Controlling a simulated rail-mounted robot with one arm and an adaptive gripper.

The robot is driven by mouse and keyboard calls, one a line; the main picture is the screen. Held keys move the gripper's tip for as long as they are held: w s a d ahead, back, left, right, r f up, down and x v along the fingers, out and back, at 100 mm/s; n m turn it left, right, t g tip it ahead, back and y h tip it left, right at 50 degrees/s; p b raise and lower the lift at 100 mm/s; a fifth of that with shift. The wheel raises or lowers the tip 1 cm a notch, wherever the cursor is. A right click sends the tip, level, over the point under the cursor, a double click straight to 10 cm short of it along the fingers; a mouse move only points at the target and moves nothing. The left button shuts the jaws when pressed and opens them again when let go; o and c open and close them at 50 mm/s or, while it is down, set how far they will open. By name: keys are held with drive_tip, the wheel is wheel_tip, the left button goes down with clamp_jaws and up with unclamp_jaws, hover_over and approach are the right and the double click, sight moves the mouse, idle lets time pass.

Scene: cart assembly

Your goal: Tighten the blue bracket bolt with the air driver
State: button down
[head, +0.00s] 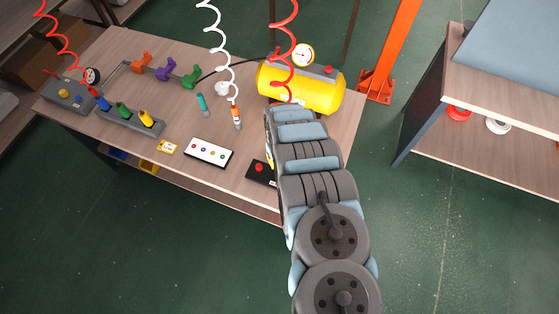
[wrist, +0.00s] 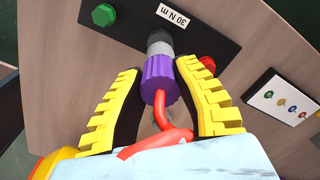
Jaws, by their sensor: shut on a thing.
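My gripper (wrist: 160,68), with yellow and black fingers, is shut on a purple air driver (wrist: 157,90) with a red hose at its back. The driver's grey socket end points at a black plate (wrist: 120,22) marked "30 N m" and covers part of it. I cannot tell whether the socket touches the plate. In the head view my arm hides the gripper, the driver and part of the black plate (head: 256,178). I cannot make out a blue bracket bolt in either view.
The black plate has a green button (wrist: 103,15) and a red button (wrist: 207,63). A white panel (head: 208,152) with coloured dots lies beside it. A yellow tank (head: 310,88), an orange tool (head: 236,113), a teal tool (head: 203,103) and a tool rack (head: 127,117) occupy the bench.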

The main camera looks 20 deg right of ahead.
drive_tip(key=shift+w+r+p, duration=0.1)
drive_tip(key=shift+r+p, duration=1.4)
drive_tip(key=shift+r, duration=1.15)
